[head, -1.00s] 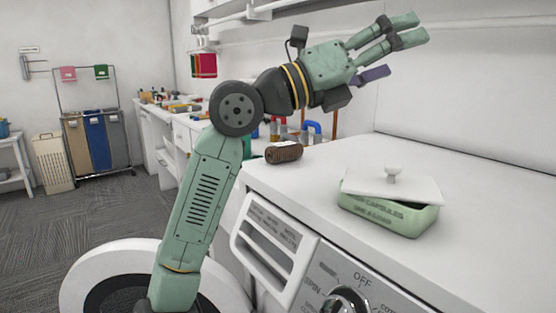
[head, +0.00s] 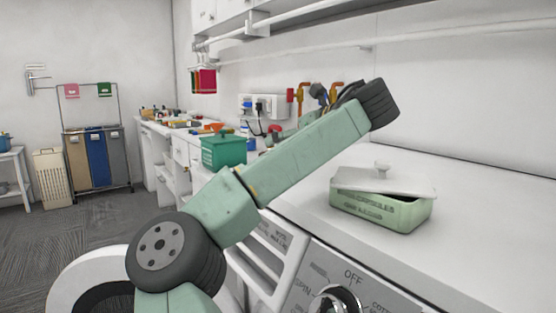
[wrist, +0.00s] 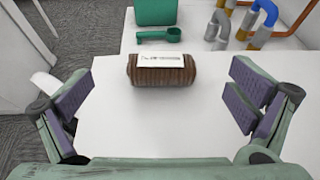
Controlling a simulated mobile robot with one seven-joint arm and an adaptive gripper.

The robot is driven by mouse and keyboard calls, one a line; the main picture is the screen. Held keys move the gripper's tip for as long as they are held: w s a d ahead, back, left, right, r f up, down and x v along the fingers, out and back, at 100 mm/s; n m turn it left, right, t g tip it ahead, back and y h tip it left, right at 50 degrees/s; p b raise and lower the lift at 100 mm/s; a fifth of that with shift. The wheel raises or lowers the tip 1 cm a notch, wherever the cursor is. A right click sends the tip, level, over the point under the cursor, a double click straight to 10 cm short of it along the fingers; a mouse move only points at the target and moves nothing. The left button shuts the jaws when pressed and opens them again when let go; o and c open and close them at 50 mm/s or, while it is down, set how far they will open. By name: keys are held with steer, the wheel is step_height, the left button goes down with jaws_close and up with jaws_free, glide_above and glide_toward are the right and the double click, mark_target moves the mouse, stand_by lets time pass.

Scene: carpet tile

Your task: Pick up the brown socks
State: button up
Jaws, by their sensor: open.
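The brown socks (wrist: 162,76) are a ribbed roll with a white paper label around the middle. In the wrist view they lie on the white top, near its far edge, with their long side across the picture. My gripper (wrist: 163,92) is open and empty, one purple-padded finger to the left of the socks and one to the right. The socks sit between and a little beyond the fingers, apart from both. In the head view my arm hides the socks and most of my gripper.
A green box (head: 223,150) stands beyond, with a green scoop (wrist: 160,35) before it. Bent pipes (wrist: 250,22) stand behind right. A green dish (head: 382,208) with a tilted white lid (head: 385,180) is on the washer top, right of my arm.

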steer(key=shift+w+a+f+p, duration=0.15)
steer(key=shift+w+a+f, duration=0.1)
steer(key=shift+f, duration=0.25)
steer(key=shift+w+a+f+p, duration=0.15)
steer(key=shift+w+f, duration=0.1)
steer(key=shift+f, duration=0.2)
steer(key=shift+p+x, duration=0.8)
steer(key=shift+x, duration=2.25)
steer(key=shift+d+f, duration=0.1)
steer(key=c, duration=1.2)
step_height(320, 180, up, 28)
steer(key=p, duration=0.8)
